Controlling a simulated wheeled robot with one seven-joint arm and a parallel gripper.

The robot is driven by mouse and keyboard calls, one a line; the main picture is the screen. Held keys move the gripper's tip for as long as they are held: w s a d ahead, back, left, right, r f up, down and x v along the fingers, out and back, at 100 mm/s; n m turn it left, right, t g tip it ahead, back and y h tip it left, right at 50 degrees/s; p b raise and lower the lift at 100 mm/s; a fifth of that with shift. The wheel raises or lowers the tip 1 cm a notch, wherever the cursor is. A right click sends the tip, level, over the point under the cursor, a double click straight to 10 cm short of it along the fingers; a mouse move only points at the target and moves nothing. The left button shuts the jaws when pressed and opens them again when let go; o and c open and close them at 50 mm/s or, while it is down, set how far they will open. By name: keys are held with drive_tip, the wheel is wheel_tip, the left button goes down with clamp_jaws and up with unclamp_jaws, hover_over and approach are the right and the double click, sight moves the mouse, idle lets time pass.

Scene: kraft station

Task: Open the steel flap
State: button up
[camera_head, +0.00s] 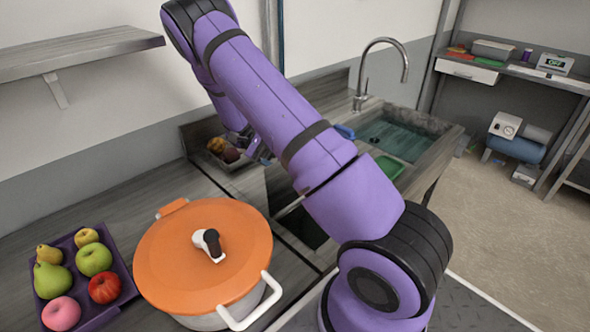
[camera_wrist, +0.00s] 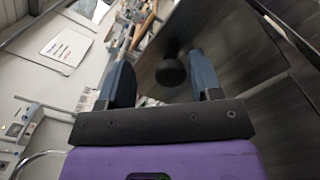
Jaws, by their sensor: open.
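In the wrist view a dark grey panel with a grained surface, apparently the steel flap (camera_wrist: 222,42), fills the upper right. A dark round knob (camera_wrist: 171,72) sits on it. My gripper (camera_wrist: 160,68) is open, with its two blue-grey fingers apart. The knob appears between the fingers, closer to the right one; I cannot tell whether either finger touches it. In the head view my purple arm hides most of the gripper and the flap area; only a dark panel or recess shows beside the arm.
An orange-lidded pot (camera_head: 205,255) and a purple fruit tray (camera_head: 118,284) stand on the counter at the lower left. A sink (camera_head: 440,128) with a tall faucet (camera_head: 405,62) lies behind the arm. A shelf (camera_head: 85,52) juts from the wall at the upper left.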

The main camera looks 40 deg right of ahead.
drive_tip(key=shift+s+a+r, duration=0.1)
drive_tip(key=shift+s+r, duration=0.15)
drive_tip(key=shift+r, duration=0.35)
drive_tip(key=shift+s+a+r, duration=0.1)
drive_tip(key=shift+s+r, duration=0.15)
drive_tip(key=shift+r, duration=0.3)
drive_tip(key=s+a+r, duration=0.1)
drive_tip(key=s+a, duration=0.3)
drive_tip(key=s, duration=1)
drive_tip(key=shift+s+a+r, duration=0.15)
